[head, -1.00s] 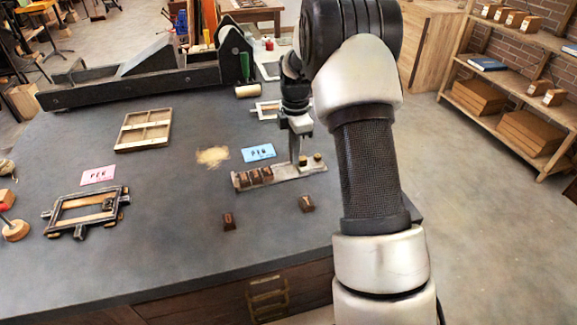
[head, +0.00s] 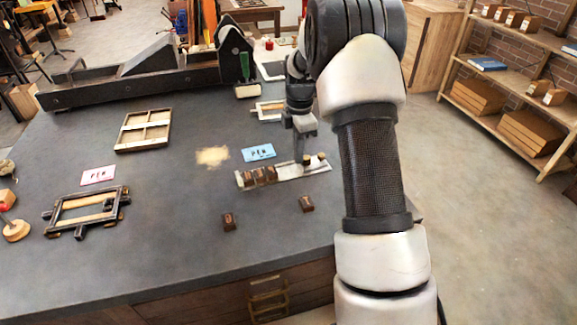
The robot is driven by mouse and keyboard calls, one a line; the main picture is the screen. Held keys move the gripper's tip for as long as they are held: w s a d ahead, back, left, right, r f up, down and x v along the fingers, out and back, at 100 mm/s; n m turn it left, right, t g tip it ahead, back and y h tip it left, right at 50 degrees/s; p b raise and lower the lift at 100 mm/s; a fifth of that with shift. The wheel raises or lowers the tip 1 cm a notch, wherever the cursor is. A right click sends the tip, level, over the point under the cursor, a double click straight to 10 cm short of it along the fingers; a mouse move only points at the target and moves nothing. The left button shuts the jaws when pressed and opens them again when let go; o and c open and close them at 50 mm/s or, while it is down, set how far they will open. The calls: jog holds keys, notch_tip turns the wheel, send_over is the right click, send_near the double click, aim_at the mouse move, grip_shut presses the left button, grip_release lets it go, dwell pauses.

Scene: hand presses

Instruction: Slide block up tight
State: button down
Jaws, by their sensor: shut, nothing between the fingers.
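A narrow metal tray (head: 290,172) lies on the dark bench in the head view, carrying several dark wooden letter blocks (head: 259,175) in a row at its left end. Small round knobs (head: 321,156) show near its right end. My gripper (head: 299,160) points down at the tray, right of the row and just left of the knobs. It is shut with nothing in it. Whether its tips touch the tray or a part on it is too small to tell. Two loose letter blocks lie in front, one at left (head: 228,221) and one at right (head: 306,203).
A blue card (head: 258,152) lies behind the tray, and a pink card (head: 98,175) at left. A dark frame (head: 86,210) lies front left, a wooden divided frame (head: 144,130) farther back. A long black press (head: 140,85) fills the back edge. Bench between is mostly clear.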

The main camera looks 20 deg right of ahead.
jog(key=shift+w+d+p, duration=0.2)
jog(key=shift+d+p, duration=0.45)
jog(key=shift+d, duration=3.15)
dwell(2.5)
dwell(0.5)
jog(key=c, duration=1.6)
grip_release()
jog(key=shift+a+r, duration=0.1)
jog(key=shift+r+p, duration=2.35)
jog(key=shift+r, duration=1.05)
